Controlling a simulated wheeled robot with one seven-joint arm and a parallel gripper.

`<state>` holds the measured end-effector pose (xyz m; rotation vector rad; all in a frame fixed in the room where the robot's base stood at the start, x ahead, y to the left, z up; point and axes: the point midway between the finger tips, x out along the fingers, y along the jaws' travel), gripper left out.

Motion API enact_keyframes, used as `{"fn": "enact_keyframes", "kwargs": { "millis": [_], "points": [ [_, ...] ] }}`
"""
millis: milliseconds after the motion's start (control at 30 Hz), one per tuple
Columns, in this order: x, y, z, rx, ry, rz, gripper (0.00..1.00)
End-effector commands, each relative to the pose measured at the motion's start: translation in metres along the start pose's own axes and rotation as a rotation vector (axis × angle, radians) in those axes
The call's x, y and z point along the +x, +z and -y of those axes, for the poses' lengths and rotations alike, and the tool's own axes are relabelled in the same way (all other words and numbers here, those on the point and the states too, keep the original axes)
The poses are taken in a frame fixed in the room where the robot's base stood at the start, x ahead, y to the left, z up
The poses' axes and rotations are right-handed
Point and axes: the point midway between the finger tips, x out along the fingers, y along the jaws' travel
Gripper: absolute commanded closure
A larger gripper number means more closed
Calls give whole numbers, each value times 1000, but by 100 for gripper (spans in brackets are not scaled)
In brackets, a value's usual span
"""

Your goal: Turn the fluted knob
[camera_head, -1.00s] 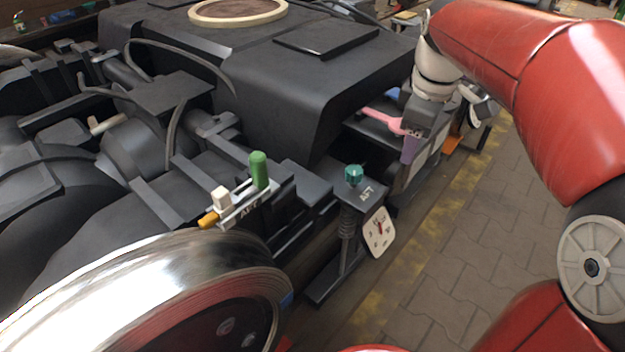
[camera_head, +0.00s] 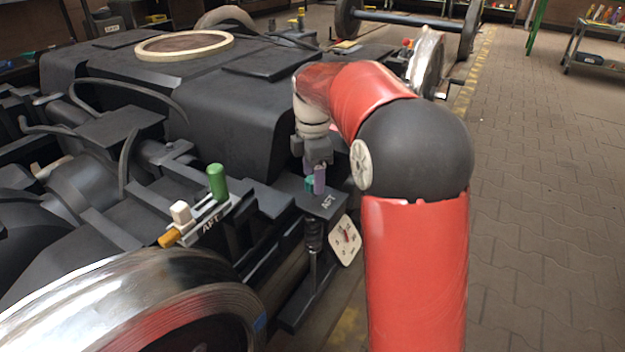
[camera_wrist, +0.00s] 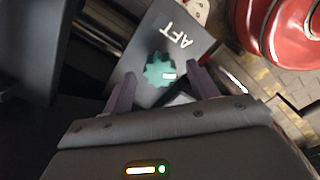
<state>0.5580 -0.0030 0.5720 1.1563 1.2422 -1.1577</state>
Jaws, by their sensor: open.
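The fluted knob is teal and sits on a dark plate (camera_head: 326,206) marked AFT.
A white dial (camera_head: 346,241) with a red needle hangs below the plate. A green handle (camera_head: 217,182) and a white block (camera_head: 181,212) stand to the left on another AFT bracket. A polished wheel (camera_head: 130,290) fills the lower left. Paved floor lies open at right.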

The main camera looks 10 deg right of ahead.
Motion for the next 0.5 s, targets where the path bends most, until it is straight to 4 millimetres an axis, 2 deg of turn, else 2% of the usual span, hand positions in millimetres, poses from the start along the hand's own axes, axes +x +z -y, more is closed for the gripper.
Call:
{"fn": "enact_keyframes", "kwargs": {
  "millis": [100, 367, 500],
  "points": [
    [8, 0, 0, 0, 1, 0, 41],
    [9, 0, 0, 1, 1, 0, 41],
    [9, 0, 0, 1, 1, 0, 58]
  ]
}}
